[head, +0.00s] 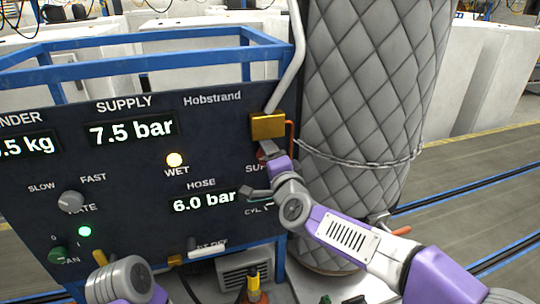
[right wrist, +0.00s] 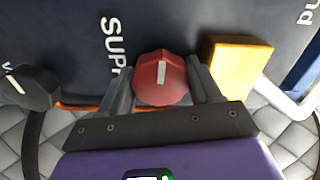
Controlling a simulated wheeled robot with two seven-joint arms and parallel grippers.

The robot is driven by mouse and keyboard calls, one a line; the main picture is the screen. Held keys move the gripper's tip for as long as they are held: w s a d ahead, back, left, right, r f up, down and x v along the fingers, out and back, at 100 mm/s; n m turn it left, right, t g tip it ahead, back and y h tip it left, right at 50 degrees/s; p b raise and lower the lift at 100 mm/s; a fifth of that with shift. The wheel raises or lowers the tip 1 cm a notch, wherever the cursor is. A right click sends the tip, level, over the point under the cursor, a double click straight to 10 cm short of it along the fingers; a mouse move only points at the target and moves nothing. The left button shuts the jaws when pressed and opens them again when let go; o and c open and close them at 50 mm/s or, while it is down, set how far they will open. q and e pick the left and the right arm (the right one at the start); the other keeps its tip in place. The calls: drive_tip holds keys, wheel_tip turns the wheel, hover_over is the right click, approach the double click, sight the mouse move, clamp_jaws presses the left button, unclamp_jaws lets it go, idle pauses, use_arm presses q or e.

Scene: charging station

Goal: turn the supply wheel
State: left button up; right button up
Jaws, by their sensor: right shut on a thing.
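The supply wheel (right wrist: 162,78) is a red faceted knob with a white mark, seen in the right wrist view beside the partly covered "SUPPLY" lettering. My right gripper (right wrist: 160,85) has one finger on each side of it and is shut on it. In the head view this gripper (head: 267,150) is at the panel's right edge, just below a brass block (head: 268,125), and hides the wheel. The supply display (head: 132,130) reads 7.5 bar.
The dark panel (head: 225,120) carries a hose display (head: 204,202) reading 6.0 bar, a lit WET lamp (head: 174,160) and a grey rate knob (head: 71,201). A quilted grey cylinder (head: 375,100) with a chain (head: 350,163) stands close right of my right gripper.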

use_arm(q)
drive_tip(key=shift+r, duration=0.1)
use_arm(e)
drive_tip(key=shift+a+n, duration=0.1)
drive_tip(key=shift+n, duration=0.3)
drive_tip(key=o, duration=0.9)
drive_tip(key=shift+o, duration=0.6)
drive_tip(key=shift+r, duration=0.15)
drive_tip(key=shift+r, duration=0.1)
drive_tip(key=shift+s, duration=0.1)
